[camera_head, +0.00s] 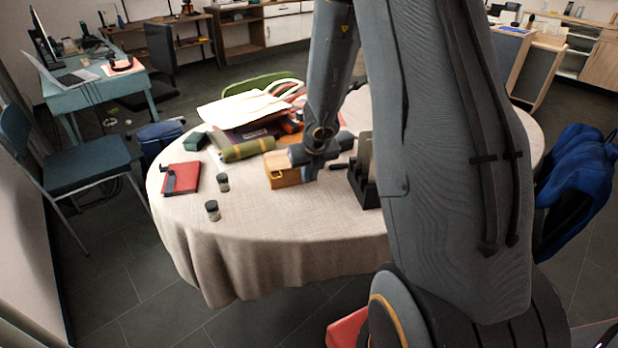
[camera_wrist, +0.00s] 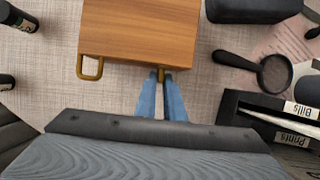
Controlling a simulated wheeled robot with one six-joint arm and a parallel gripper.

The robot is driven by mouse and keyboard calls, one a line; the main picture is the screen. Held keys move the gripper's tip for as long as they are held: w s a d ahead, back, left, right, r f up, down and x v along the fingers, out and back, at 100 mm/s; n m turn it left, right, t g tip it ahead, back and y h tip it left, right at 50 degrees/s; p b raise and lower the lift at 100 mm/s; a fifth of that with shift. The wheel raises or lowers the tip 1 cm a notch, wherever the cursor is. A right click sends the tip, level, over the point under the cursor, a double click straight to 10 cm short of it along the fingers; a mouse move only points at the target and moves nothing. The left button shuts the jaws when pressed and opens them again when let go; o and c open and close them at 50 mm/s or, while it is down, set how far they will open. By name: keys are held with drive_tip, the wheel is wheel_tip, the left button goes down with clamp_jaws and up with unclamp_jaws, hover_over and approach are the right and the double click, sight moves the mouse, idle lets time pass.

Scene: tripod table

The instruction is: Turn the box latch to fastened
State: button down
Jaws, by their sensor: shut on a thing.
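The wooden box (camera_wrist: 140,32) is at the top middle of the wrist view, and in the head view the same box (camera_head: 285,180) sits on the table, partly hidden by my arm. A brass loop (camera_wrist: 90,69) sticks out from the left of its near side. A small brass latch (camera_wrist: 162,74) sticks out towards the right of that side. My gripper (camera_wrist: 163,82) has its two blue fingers pointing at the box, one on each side of the latch, shut on it. In the head view my gripper is mostly hidden.
A black letter rack (camera_wrist: 262,112) with labelled slots stands right of my gripper, and a magnifying glass (camera_wrist: 268,72) lies beyond it. Two small dark jars (camera_head: 212,210) stand left of the box, near a red book (camera_head: 181,179). The front tablecloth (camera_head: 265,245) is clear.

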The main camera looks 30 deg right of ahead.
drive_tip(key=c, duration=1.9)
unclamp_jaws()
drive_tip(key=shift+r, duration=0.1)
drive_tip(key=p+v, duration=0.6)
drive_tip(key=v, duration=0.1)
drive_tip(key=shift+s+r, duration=0.15)
drive_tip(key=shift+r, duration=0.2)
